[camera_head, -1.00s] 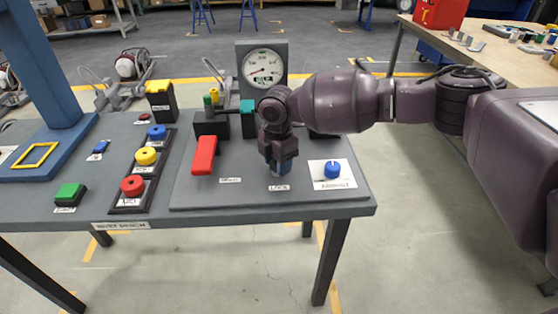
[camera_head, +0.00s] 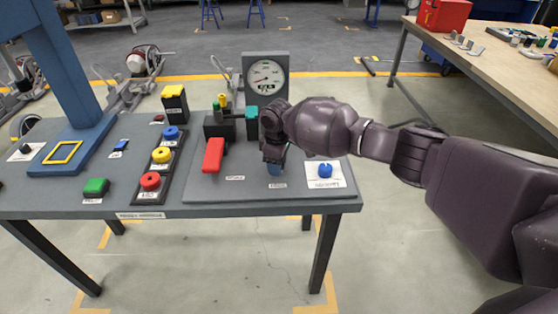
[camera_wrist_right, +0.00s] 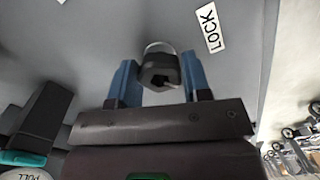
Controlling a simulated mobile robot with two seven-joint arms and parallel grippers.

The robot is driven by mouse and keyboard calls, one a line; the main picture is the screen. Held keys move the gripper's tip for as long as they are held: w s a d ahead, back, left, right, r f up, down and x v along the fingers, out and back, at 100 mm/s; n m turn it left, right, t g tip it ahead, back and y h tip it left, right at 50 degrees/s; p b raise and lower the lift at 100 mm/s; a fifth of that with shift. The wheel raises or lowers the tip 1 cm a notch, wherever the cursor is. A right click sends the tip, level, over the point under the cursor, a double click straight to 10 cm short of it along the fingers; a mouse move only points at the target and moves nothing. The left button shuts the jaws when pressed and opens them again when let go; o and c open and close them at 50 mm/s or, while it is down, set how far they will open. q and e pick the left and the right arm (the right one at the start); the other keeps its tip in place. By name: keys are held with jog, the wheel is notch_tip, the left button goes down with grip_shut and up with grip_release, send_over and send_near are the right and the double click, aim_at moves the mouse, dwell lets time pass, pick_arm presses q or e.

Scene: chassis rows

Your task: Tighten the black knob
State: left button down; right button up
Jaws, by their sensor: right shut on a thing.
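The black knob (camera_wrist_right: 160,72) shows in the right wrist view, beside a white LOCK label (camera_wrist_right: 210,28) on the grey panel. The blue fingers of my right gripper (camera_head: 276,166) stand on either side of it, shut on it. In the head view the gripper points down at the panel, behind the LOCK label, and hides the knob. The knob's turn angle cannot be told. My left gripper is not in view.
A blue knob (camera_head: 325,170) on a white plate is close right of my gripper. A red handle (camera_head: 213,155) is to its left, and a dial gauge (camera_head: 266,75) stands behind. Red, yellow and blue buttons sit further left.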

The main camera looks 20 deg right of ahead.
jog(key=m, duration=0.1)
jog(key=m+p, duration=0.2)
jog(key=shift+a+r+m, duration=0.1)
jog(key=shift+r+m, duration=0.15)
jog(key=shift+m, duration=0.15)
jog(key=shift+m+p, duration=0.7)
jog(key=shift+m, duration=0.2)
jog(key=m+p, duration=0.2)
jog(key=m, duration=0.1)
jog(key=shift+m, duration=0.3)
jog(key=m+p, duration=0.1)
jog(key=m, duration=0.1)
jog(key=shift+w+m, duration=0.1)
jog(key=shift+m, duration=0.3)
jog(key=m+p, duration=0.2)
jog(key=m, duration=0.1)
jog(key=shift+m, duration=0.9)
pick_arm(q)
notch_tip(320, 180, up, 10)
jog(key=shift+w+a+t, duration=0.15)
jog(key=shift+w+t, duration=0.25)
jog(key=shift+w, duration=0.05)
pick_arm(e)
jog(key=shift+w+m, duration=0.1)
jog(key=shift+m, duration=0.2)
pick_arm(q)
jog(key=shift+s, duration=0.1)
